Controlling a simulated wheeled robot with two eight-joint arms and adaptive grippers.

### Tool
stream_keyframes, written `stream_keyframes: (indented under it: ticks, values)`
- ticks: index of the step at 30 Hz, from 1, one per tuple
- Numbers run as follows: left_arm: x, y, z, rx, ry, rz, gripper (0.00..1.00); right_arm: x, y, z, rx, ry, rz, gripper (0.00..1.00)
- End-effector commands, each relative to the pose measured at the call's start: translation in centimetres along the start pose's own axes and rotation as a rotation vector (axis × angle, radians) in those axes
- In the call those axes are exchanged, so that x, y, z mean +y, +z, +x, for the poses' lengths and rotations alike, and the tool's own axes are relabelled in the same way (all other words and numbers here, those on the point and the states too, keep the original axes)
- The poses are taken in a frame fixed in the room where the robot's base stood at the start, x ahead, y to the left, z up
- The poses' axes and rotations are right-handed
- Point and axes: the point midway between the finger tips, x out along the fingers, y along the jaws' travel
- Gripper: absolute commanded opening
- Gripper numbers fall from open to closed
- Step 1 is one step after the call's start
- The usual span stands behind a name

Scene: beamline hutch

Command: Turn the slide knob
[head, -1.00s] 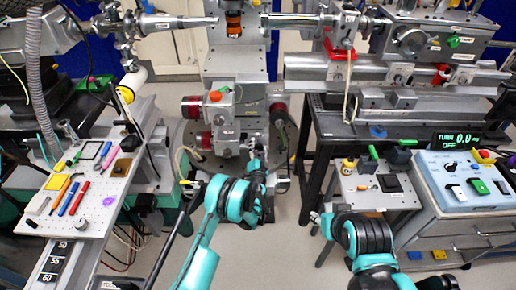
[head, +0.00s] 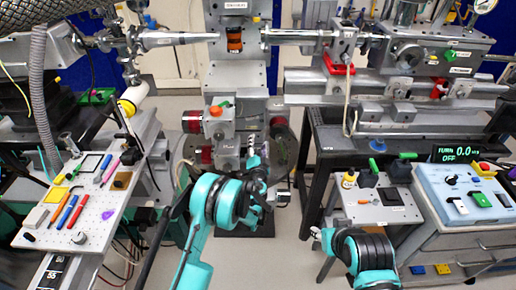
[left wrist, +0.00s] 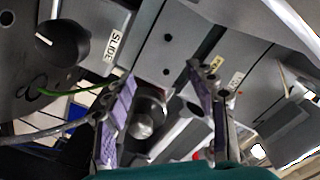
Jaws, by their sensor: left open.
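A black round knob (left wrist: 58,40) with a white pointer line shows at the upper left of the left wrist view. A white label reading SLIDE (left wrist: 115,45) is beside it. My left gripper (left wrist: 163,105) is open, with its purple-padded fingers apart. A dark round part with a shiny metal centre (left wrist: 148,120) shows between them; I cannot tell whether they touch it. In the head view the left gripper (head: 262,168) is at the front of the central grey column (head: 232,80), which it partly hides.
A pegboard (head: 105,205) with pens and small tools is on the left. In the wrist view, a green wire (left wrist: 65,92) and a grey cable (left wrist: 45,135) run left of the fingers.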

Motion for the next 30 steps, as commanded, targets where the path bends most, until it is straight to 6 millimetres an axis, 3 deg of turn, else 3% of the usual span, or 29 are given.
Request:
stream_keyframes:
  ticks: [5,8,15,18,22,30]
  values:
    - [0.1,0.0,-0.2,-0.009,0.000,-0.015,0.56,0.0,-0.1,-0.1,0.000,0.000,0.000,0.40]
    - [0.6,0.2,-1.3,-0.066,0.002,-0.104,0.56,0.0,-0.5,-0.7,0.000,0.000,0.000,0.40]
    - [4.7,2.6,-6.1,-0.319,0.063,-0.385,0.56,0.0,-1.5,-2.1,0.000,0.000,0.000,0.40]
    - [5.9,3.3,-7.1,-0.376,0.084,-0.433,0.56,0.0,-1.5,-2.1,0.000,0.000,0.000,0.40]
    - [6.6,4.2,-6.1,-0.390,0.088,-0.444,0.56,0.0,-1.1,-1.6,0.000,0.000,0.000,0.40]
    - [7.4,5.7,-2.0,-0.388,0.088,-0.443,0.56,0.0,-0.2,-0.3,0.000,0.000,0.000,0.40]
